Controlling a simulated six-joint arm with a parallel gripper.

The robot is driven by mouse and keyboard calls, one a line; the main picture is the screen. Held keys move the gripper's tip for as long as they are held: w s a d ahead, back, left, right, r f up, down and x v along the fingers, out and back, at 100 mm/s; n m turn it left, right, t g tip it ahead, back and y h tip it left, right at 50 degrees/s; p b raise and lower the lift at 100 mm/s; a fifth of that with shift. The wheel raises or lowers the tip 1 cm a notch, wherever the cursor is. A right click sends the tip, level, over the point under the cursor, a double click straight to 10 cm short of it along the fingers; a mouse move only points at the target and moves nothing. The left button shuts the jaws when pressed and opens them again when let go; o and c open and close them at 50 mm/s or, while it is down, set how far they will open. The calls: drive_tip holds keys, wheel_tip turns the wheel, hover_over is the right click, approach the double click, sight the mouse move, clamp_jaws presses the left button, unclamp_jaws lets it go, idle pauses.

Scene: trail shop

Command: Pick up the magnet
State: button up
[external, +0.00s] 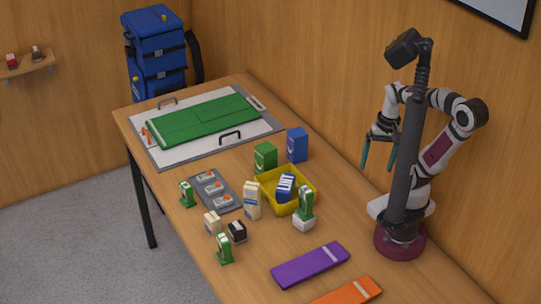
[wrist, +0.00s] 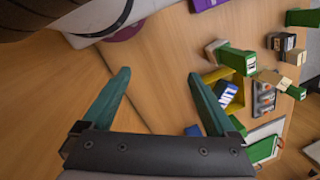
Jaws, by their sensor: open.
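My gripper (external: 378,168) is open and empty, raised at the right of the table beside the wall. In the wrist view its two teal fingers (wrist: 160,77) are spread apart with only bare wood between them. I cannot tell for sure which thing is the magnet. Small candidates include several white pieces with orange marks on a grey tray (external: 225,207), a dark-and-white block (external: 237,232) and a white block (external: 212,223). A yellow bin (external: 268,200) holds a blue-and-white packet (external: 285,187), which also shows in the wrist view (wrist: 228,94). All are apart from my gripper.
Green (external: 265,157) and blue (external: 297,145) boxes stand behind the bin. Upright green-and-white items (external: 187,194) and a cream box (external: 252,200) crowd the middle. Purple (external: 310,265) and orange (external: 348,292) flat packs lie in front. A board (external: 165,155) bears a green folded cloth.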

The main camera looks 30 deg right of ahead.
sight(240, 236)
drive_tip(key=w+a+f+n+h, duration=0.3)
drive_tip(key=w+a+n+h, duration=0.1)
drive_tip(key=w+a+n, duration=1)
drive_tip(key=s+a+f+n+t, duration=0.4)
drive_tip(key=a+n, duration=0.4)
drive_tip(key=n, duration=0.1)
drive_tip(key=s+a+f+n+t+y, duration=0.1)
drive_tip(key=s+a+f+n+t, duration=0.3)
drive_tip(key=a+n, duration=0.5)
drive_tip(key=s+a+f+n+t+y, duration=0.1)
drive_tip(key=s+a+f+n+t, duration=0.3)
drive_tip(key=a+n, duration=0.4)
drive_tip(key=shift+s+a+f+n+t, duration=0.1)
drive_tip(key=shift+s+n+t, duration=0.3)
drive_tip(key=shift+s, duration=0.15)
drive_tip(key=shift+s+a+f+n+t, duration=0.1)
drive_tip(key=shift+s+n+t, duration=0.25)
drive_tip(key=shift+s, duration=0.2)
drive_tip(key=x, duration=1.5)
drive_tip(key=shift+w+a+r, duration=0.2)
drive_tip(key=shift+w, duration=0.05)
clamp_jaws()
